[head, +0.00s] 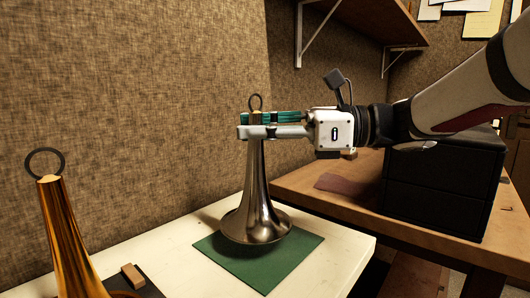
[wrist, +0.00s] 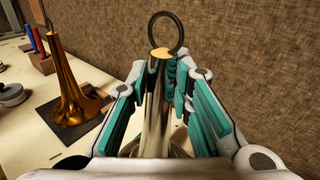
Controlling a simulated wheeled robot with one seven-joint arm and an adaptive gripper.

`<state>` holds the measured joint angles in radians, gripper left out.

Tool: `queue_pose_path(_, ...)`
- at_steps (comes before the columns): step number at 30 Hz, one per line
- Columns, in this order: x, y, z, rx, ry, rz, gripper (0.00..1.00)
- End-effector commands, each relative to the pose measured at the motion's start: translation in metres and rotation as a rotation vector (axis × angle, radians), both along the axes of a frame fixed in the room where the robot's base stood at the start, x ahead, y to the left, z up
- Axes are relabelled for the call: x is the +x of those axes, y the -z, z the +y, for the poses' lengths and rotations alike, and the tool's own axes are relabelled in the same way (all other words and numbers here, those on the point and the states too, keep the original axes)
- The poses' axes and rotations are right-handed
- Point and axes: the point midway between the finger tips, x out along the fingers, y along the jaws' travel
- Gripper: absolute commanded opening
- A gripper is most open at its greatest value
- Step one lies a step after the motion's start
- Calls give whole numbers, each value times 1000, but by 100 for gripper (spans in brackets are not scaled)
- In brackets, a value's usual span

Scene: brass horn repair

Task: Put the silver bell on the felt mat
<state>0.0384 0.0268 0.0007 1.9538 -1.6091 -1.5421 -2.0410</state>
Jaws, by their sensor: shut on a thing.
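The silver bell (head: 257,200) is upright with its flared end down, over the green felt mat (head: 228,265). I cannot tell whether its rim touches the mat or hangs just above it. My gripper (head: 252,125) reaches in from the right and is shut on the bell's narrow neck, below the ring at its top. In the wrist view, the silver bell (wrist: 154,105) stands between the fingers of my gripper (wrist: 163,90), and its lower part is mostly hidden.
A brass bell (head: 62,225) stands on a dark mat at the left, near a small wooden block (head: 133,276). A black case (head: 440,195) sits on the wooden bench (head: 300,185) to the right. A shelf (head: 385,20) is above. The fabric wall is close behind.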

Motion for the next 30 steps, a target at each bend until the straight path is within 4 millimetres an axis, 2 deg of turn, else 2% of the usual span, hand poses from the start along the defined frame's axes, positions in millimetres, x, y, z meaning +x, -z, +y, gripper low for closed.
queue_pose_path(1, 0, 12, -1, -1, 0, 4, 0)
queue_pose_path(3, -1, 24, -1, 0, 0, 5, 0)
queue_pose_path(6, -1, 35, -1, 0, 0, 3, 0)
queue_pose_path(19, -1, 38, -1, 0, 0, 1, 0)
queue_pose_path(20, -1, 37, -1, -1, 0, 2, 27)
queue_pose_path(21, -2, 37, -1, -1, 0, 2, 36)
queue_pose_path(22, -2, 37, -1, -1, 0, 2, 40)
queue_pose_path(30, -2, 37, -1, -1, 0, 2, 40)
